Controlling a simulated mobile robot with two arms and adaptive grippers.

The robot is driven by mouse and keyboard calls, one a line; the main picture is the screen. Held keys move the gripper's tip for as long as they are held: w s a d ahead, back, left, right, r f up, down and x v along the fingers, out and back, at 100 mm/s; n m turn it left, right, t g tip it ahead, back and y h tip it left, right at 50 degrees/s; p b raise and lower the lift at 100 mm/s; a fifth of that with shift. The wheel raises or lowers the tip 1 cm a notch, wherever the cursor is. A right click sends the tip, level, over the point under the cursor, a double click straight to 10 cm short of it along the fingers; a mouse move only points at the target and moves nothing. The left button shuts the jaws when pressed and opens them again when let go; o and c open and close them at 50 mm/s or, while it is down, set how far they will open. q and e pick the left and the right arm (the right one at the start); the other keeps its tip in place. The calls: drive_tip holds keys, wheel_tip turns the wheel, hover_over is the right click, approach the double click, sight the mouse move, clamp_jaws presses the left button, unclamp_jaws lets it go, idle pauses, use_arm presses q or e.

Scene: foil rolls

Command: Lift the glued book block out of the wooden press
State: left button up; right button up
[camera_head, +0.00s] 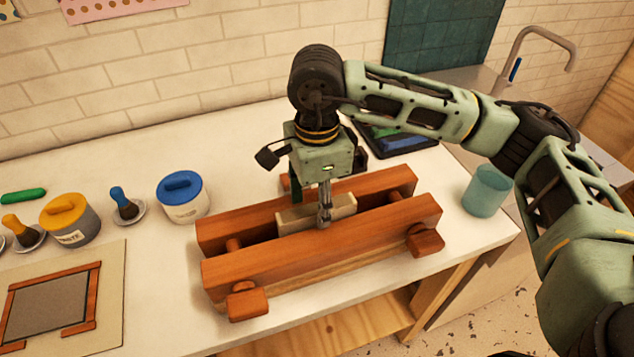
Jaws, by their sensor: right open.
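The wooden press (260,268) is reddish-brown, with two long beams, and lies on the white table near its front edge. The pale book block (342,207) sits between the beams, its top edge showing near their upper edges; its lower part is hidden. My right gripper (311,206) points down over the middle of the block. It is open, with one finger on the near side of the block and the other partly hidden behind it. I cannot tell whether the fingers touch the block. My left gripper is not in view.
A teal cup (487,192) stands right of the press near the table edge. A blue-lidded pot (183,199), a yellow-lidded pot (70,220) and brushes stand to the left. A board with a wooden frame (94,301) lies front left. A dark tray (412,146) lies behind.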

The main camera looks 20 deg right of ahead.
drive_tip(key=shift+f, duration=0.25)
clamp_jaws()
idle(0.3)
drive_tip(key=shift+s+r, duration=0.15)
drive_tip(key=shift+r, duration=0.15)
idle(0.5)
wheel_tip(320, 180, up, 11)
drive_tip(key=p, duration=0.4)
drive_tip(key=shift+p, duration=0.3)
idle(0.5)
idle(0.5)
